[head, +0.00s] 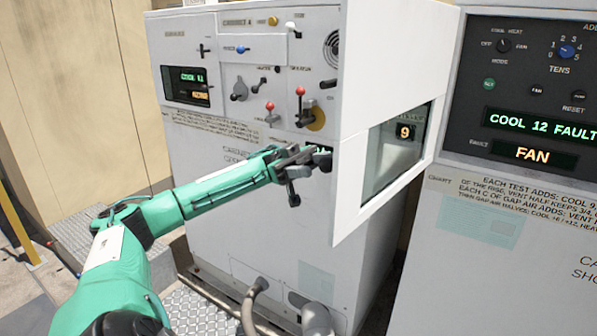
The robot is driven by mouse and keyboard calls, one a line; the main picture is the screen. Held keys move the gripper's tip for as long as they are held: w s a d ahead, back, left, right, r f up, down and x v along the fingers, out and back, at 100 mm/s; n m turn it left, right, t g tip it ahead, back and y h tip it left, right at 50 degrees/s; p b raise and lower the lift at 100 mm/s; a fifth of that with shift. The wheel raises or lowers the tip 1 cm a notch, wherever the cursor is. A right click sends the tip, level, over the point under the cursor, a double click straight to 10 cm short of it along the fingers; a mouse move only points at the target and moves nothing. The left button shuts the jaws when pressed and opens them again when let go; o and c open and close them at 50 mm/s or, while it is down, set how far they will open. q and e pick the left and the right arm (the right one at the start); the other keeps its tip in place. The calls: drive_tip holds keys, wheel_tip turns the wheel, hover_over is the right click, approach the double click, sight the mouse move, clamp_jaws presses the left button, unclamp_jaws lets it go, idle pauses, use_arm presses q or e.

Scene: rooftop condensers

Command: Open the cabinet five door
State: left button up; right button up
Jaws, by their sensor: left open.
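The white cabinet (260,215) stands in the middle, with a label at its top that is too blurred to read surely. A white door-like panel (385,70) stands out from its right side at an angle, its lower edge clear of the body. A window (395,145) in it shows a "9". My left gripper (318,158) is open at the cabinet front, beside the panel's left edge; its fingertips are partly hidden and I cannot tell whether they touch anything. A dark handle (293,193) hangs just below the gripper. My right gripper is out of view.
Red-knobbed levers (300,95) and switches jut from the cabinet front above my left gripper. A second unit (520,200) at the right reads "COOL 12 FAULT" and "FAN". Hoses (250,305) lie at the cabinet's foot. A tan wall (75,90) stands at the left.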

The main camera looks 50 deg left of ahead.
use_arm(q)
drive_tip(key=b+v, duration=0.3)
drive_tip(key=v, duration=0.7)
drive_tip(key=shift+w+d+f, duration=0.1)
